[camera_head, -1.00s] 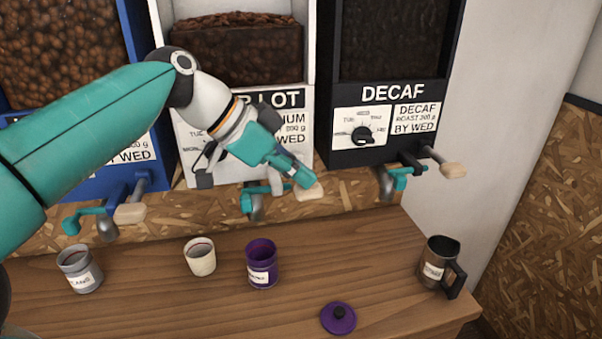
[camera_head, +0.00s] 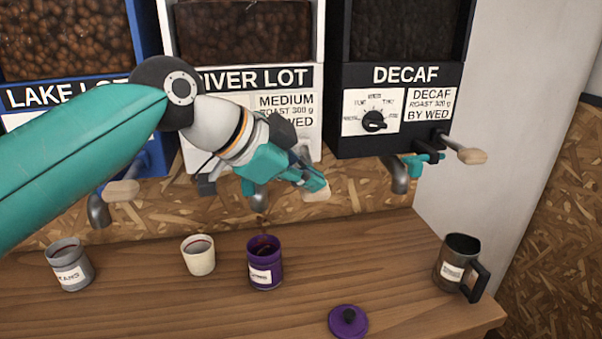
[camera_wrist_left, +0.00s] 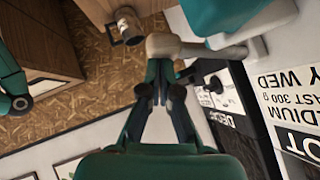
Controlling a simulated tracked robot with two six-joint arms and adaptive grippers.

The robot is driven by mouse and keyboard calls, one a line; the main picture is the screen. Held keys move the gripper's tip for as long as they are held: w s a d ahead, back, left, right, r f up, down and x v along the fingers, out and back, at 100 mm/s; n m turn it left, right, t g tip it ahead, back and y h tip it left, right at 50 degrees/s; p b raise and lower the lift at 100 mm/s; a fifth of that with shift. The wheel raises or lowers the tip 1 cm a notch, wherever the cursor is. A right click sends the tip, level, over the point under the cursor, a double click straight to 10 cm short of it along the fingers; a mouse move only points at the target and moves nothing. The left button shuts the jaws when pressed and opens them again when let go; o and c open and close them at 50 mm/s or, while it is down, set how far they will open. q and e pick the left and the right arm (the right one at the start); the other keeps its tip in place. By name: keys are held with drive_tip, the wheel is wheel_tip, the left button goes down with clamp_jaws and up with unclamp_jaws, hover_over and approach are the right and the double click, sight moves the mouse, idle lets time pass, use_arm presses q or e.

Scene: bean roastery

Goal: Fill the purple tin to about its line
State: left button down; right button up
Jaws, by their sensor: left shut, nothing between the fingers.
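The purple tin (camera_head: 265,272) stands upright and open on the wooden counter, below the River Lot spout (camera_head: 258,197). Small dark specks show between spout and tin, like falling beans, and the tin's mouth looks dark inside. I cannot make out its fill level or line. My left gripper (camera_head: 308,180) is shut with nothing between its fingers, at the River Lot tap's wooden handle (camera_head: 323,192). In the left wrist view the fingertips (camera_wrist_left: 161,88) are close to the pale handle (camera_wrist_left: 165,45); contact is unclear. The purple lid (camera_head: 347,322) lies on the counter.
A grey tin (camera_head: 70,268) and a cream cup (camera_head: 199,258) stand left of the purple tin. A dark metal jug (camera_head: 458,262) stands near the counter's right end. The Lake Lot and Decaf dispensers (camera_head: 405,75) flank River Lot. The counter between purple tin and jug is mostly clear.

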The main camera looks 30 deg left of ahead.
use_arm(q)
drive_tip(key=shift+f, duration=0.55)
drive_tip(key=shift+f+b, duration=0.25)
drive_tip(key=shift+b, duration=0.4)
use_arm(e)
wheel_tip(320, 180, down, 2)
drive_tip(key=shift+f, duration=0.1)
use_arm(q)
drive_tip(key=shift+f, duration=0.25)
idle(0.7)
idle(4.2)
drive_tip(key=shift+s+d+r+p, duration=0.15)
drive_tip(key=shift+d+r+p, duration=0.05)
drive_tip(key=shift+r+p, duration=0.25)
drive_tip(key=d+r+p+v, duration=0.1)
drive_tip(key=d+p+v, duration=0.1)
drive_tip(key=v, duration=1)
drive_tip(key=shift+s+r+p, duration=0.2)
drive_tip(key=shift+r+p, duration=0.1)
drive_tip(key=shift+p, duration=0.3)
use_arm(e)
drive_tip(key=r, duration=0.4)
drive_tip(key=shift+s+r, duration=0.1)
drive_tip(key=shift+s, duration=0.15)
use_arm(q)
drive_tip(key=shift+d, duration=0.15)
